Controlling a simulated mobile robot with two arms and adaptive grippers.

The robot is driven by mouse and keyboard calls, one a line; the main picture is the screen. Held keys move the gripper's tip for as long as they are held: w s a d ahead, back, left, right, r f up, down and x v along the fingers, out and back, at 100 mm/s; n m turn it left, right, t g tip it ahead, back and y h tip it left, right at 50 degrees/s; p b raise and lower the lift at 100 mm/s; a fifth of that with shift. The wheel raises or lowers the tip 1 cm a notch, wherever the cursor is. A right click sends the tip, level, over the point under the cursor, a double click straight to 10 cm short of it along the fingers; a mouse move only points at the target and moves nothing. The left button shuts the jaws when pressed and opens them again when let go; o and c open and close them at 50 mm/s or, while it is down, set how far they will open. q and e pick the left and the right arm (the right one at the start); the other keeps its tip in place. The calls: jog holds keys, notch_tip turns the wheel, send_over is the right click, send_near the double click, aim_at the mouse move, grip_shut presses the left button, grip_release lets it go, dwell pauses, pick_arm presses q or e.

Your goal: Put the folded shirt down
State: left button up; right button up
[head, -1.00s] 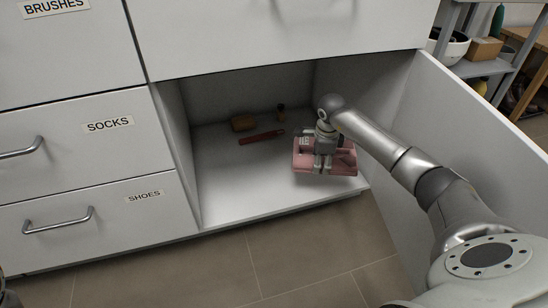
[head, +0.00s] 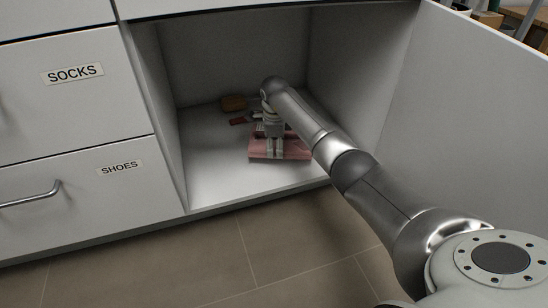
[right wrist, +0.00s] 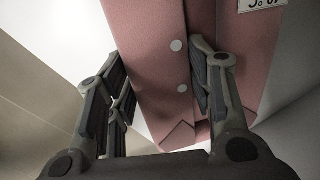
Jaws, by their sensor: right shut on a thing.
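The folded shirt (head: 296,149) is pink and lies flat inside the open cabinet compartment (head: 215,183), towards its front right. Whether it rests on the compartment floor or hangs just above it I cannot tell. My right gripper (head: 274,148) reaches down onto the shirt from above and is shut on it, covering part of it. In the right wrist view the shirt (right wrist: 150,50) shows its white buttons and a pale label, with the gripper's fingers (right wrist: 160,80) on either side of its button strip. My left gripper is not in view.
A brown object (head: 234,103) and a red object (head: 240,121) lie behind the shirt, partly hidden by my arm. The open door (head: 470,120) stands to the right. Drawers marked SOCKS (head: 60,100) and SHOES (head: 70,190) are at left. The compartment's front left floor is clear.

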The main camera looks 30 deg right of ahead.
jog(key=shift+w+a+f+b, duration=0.15)
jog(key=shift+w+f+b, duration=0.05)
jog(key=shift+f+b, duration=0.1)
notch_tip(320, 180, down, 3)
jog(key=shift+f+b, duration=0.1)
jog(key=shift+b, duration=0.95)
jog(key=o, duration=1.2)
